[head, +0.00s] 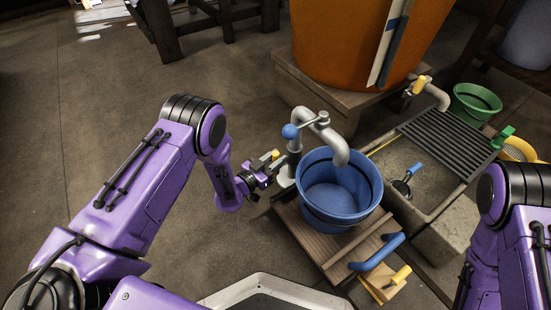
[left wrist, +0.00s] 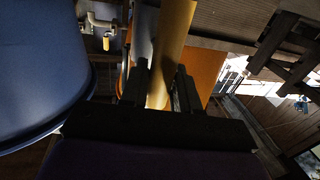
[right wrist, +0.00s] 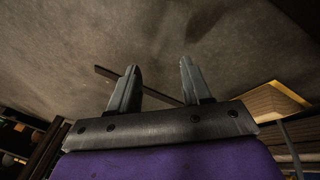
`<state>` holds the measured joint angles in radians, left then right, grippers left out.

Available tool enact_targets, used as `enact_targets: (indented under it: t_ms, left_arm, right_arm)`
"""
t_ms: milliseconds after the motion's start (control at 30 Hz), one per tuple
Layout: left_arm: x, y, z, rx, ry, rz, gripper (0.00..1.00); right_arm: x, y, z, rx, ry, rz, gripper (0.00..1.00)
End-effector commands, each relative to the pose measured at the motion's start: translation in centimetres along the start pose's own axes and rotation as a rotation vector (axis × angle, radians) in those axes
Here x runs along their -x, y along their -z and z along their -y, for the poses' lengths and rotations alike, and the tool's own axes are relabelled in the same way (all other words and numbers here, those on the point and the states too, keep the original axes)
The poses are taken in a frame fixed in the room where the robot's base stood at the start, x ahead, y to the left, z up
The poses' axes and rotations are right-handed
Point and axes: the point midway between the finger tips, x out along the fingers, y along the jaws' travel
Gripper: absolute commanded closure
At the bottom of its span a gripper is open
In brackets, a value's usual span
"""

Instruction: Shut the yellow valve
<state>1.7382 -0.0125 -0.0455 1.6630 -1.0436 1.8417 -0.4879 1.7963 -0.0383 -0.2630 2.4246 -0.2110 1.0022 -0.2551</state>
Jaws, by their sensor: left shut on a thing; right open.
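A yellow valve handle (head: 275,154) sticks out low on the side of the grey pipe stand, just left of the blue bucket. My left gripper (head: 264,168) is at this handle. In the left wrist view the yellow handle (left wrist: 173,45) runs between the fingers of my left gripper (left wrist: 161,85), which is shut on it. A second yellow handle (head: 419,85) sits on the tap of the orange tub and shows small in the left wrist view (left wrist: 106,43). My right gripper (right wrist: 155,85) is open and empty; the head view does not show its fingers.
The grey spout (head: 338,145) with a blue ball knob (head: 290,131) hangs over the blue bucket (head: 318,211). The orange tub (head: 350,40) stands behind. A stone sink (head: 444,232) with a dark grate (head: 450,137) and a green bucket (head: 475,103) are to the right. Floor at left is free.

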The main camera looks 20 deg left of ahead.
Motion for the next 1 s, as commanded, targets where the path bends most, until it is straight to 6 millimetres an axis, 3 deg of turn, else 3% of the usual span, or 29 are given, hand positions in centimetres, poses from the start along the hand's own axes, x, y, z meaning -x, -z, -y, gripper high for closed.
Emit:
enact_targets:
  t_ms: [367,700,1000]
  left_arm:
    - [0.0,0.3,0.5,0.211,0.002,0.043,1.0]
    - [-0.1,-0.2,1.2,0.525,0.002,0.107,1.0]
    - [-0.2,-0.8,1.7,0.804,0.003,0.163,1.0]
  right_arm:
    - [3.0,-1.9,0.9,-0.005,0.053,0.143,0.52]
    - [6.3,-4.1,2.1,-0.002,0.111,0.3,0.52]
    - [7.8,-5.1,2.6,0.001,0.139,0.372,0.52]
